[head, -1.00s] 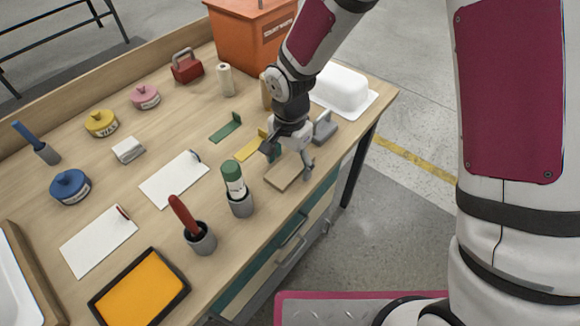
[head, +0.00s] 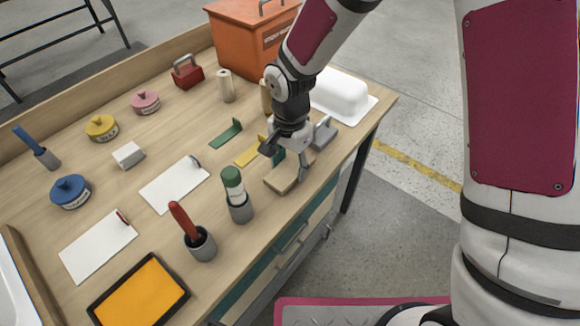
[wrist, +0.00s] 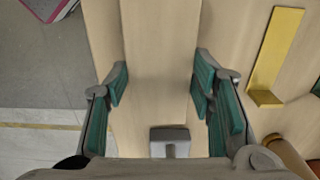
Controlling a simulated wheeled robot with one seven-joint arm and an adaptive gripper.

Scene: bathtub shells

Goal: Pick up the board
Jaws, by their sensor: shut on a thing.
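The board (head: 279,182) is a pale wooden slab near the front edge of the workbench, under my gripper (head: 287,163) in the head view. In the wrist view the board (wrist: 158,40) runs up between the two green-padded fingers. My gripper (wrist: 159,85) is shut on the board's long sides, one finger on each side. The fingers and wrist hide part of the board in the head view. I cannot tell for sure whether its underside is clear of the bench.
A grey metal tool (head: 324,132) and a white tub shell (head: 343,95) stand right of my gripper. A yellow bracket (head: 249,155) and a green bracket (head: 226,133) lie to its left. A green-capped bottle in a grey cup (head: 238,207) stands close to the board's left.

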